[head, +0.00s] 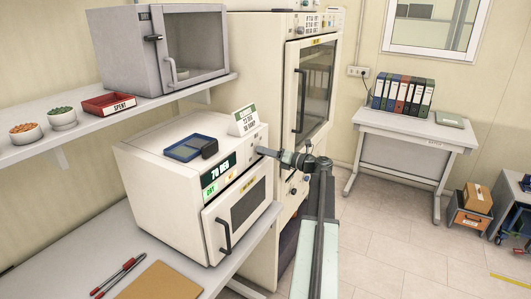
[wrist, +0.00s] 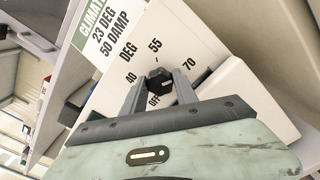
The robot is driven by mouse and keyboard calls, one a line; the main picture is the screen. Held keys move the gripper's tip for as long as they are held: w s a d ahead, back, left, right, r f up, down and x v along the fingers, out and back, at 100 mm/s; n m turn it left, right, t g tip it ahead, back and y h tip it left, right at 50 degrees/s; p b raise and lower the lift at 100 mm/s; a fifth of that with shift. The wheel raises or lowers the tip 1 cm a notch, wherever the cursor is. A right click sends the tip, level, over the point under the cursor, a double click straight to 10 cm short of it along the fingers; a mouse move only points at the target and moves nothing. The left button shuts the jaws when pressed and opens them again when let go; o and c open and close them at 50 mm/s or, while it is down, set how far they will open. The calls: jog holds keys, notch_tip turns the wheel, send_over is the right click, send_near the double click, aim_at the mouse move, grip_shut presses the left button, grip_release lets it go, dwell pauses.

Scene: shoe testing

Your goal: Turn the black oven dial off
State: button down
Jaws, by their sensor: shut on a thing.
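The black dial (wrist: 159,79) sits on the white front panel of the oven in the wrist view, with the labels 40, 55, 70 and OFF around it. My gripper (wrist: 160,86) is shut on the dial, one finger on each side. The dial's pointer is too small to read. In the head view my gripper (head: 262,151) reaches the upper right of the front of the small white oven (head: 160,172), and hides the dial. The oven's display (head: 218,172) reads 70 DEG. Its door, with a black handle (head: 224,236), is shut.
A blue tray (head: 188,148) with a dark object and a CLIMATE sign (head: 243,121) stand on the oven. A tall white cabinet (head: 262,70) stands close behind. A grey shelf (head: 100,127) holds bowls, a red tray and a grey oven. Open floor (head: 390,225) lies at right.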

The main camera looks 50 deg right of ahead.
jog(key=shift+f+m, duration=0.2)
jog(key=shift+m, duration=12.2)
jog(key=c, duration=0.9)
grip_release()
jog(key=shift+c, duration=0.2)
